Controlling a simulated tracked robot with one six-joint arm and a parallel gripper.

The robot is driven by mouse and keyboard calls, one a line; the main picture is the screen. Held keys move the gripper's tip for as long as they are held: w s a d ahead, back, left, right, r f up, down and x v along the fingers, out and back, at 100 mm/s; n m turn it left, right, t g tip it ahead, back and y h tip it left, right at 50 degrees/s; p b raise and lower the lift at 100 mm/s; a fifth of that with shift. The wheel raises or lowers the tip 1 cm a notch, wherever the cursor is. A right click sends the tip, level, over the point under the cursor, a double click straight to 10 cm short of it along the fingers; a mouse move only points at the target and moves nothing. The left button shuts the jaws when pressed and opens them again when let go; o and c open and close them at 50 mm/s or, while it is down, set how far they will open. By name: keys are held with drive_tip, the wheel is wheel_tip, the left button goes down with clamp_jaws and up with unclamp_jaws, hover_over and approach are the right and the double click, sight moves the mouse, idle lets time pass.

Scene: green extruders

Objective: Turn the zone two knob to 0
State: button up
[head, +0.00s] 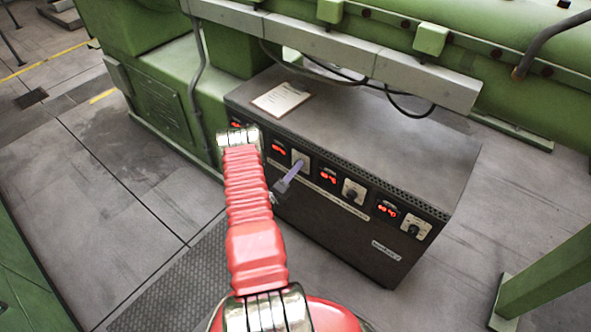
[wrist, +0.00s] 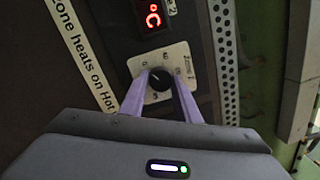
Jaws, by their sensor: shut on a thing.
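A black round knob (wrist: 159,84) with a light pointer mark sits on a pale dial plate (wrist: 183,56) with printed numbers in the wrist view. A 0 is printed at the plate's upper left. The pointer appears to face the upper left, but its exact setting is too small to read. My gripper (head: 295,169) is at this dial on the dark control box (head: 340,220). Its two purple fingers are shut on the knob, one on each side. In the head view the knob is hidden behind the fingers, with part of its plate (head: 302,156) showing.
A red display (wrist: 152,17) is beside the held knob. Two more knobs, a middle one (head: 353,191) and a right one (head: 415,228), are along the box front. A clipboard (head: 281,98) lies on top. Cables and green machinery (head: 165,80) are behind.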

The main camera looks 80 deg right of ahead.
drive_tip(key=shift+s+f, duration=0.15)
drive_tip(key=shift+f, duration=0.1)
drive_tip(key=o, duration=1)
drive_tip(key=shift+r, duration=0.15)
drive_tip(key=shift+o, duration=0.2)
drive_tip(key=v, duration=1.4)
drive_tip(key=shift+d, duration=0.15)
